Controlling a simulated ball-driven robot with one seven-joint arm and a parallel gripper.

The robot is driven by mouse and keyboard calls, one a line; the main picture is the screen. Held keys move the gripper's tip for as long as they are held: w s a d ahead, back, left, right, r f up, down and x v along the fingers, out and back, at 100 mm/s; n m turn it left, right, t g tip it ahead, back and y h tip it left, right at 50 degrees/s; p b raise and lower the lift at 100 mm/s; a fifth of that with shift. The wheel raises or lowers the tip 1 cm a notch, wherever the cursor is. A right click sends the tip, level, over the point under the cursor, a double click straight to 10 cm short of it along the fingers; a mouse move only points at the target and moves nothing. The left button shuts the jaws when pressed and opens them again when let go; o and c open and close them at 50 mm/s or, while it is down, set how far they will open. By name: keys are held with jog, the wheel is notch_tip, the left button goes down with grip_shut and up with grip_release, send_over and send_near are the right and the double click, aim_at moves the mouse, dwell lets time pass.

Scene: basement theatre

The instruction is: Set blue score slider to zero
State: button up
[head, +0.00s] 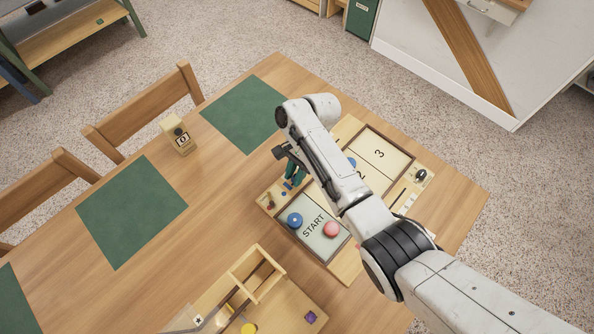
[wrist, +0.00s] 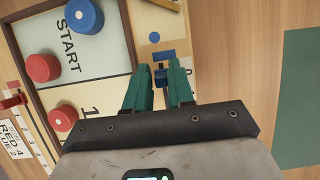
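The game board (head: 346,267) lies on the table with a START panel and numbered panels. The blue score slider (wrist: 160,76) is a small blue knob on a light wood strip along the board's edge. My gripper (wrist: 161,64) has two green fingers, one on each side of the blue slider, over the strip. I cannot tell whether they touch it. A 0 shows beside the right finger. In the head view my gripper (head: 292,178) is at the board's left edge, and the slider is hard to make out.
A blue puck (wrist: 84,16) and red pucks (wrist: 43,68) sit on the board. A red slider (wrist: 12,101) is at the opposite edge. Chairs stand at left.

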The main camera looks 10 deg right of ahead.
jog(key=shift+o, duration=1.4)
jog(key=shift+w+d, duration=0.1)
jog(key=v, duration=1)
jog(key=shift+r, duration=0.4)
jog(key=s+d+f+n+t+h, duration=0.1)
jog(key=s+d+f+n+t, duration=0.15)
jog(key=s+d, duration=0.2)
jog(key=s+d+f+n+t, duration=0.1)
jog(key=s+d+n+t, duration=0.15)
jog(key=s, duration=0.35)
jog(key=s+d+r+n+t+h, duration=0.3)
jog(key=s+d+r+n, duration=0.25)
jog(key=s+d, duration=0.4)
jog(key=s+f+g, duration=0.4)
jog(key=s+f, duration=0.2)
jog(key=s, duration=0.6)
jog(key=shift+d, duration=0.25)
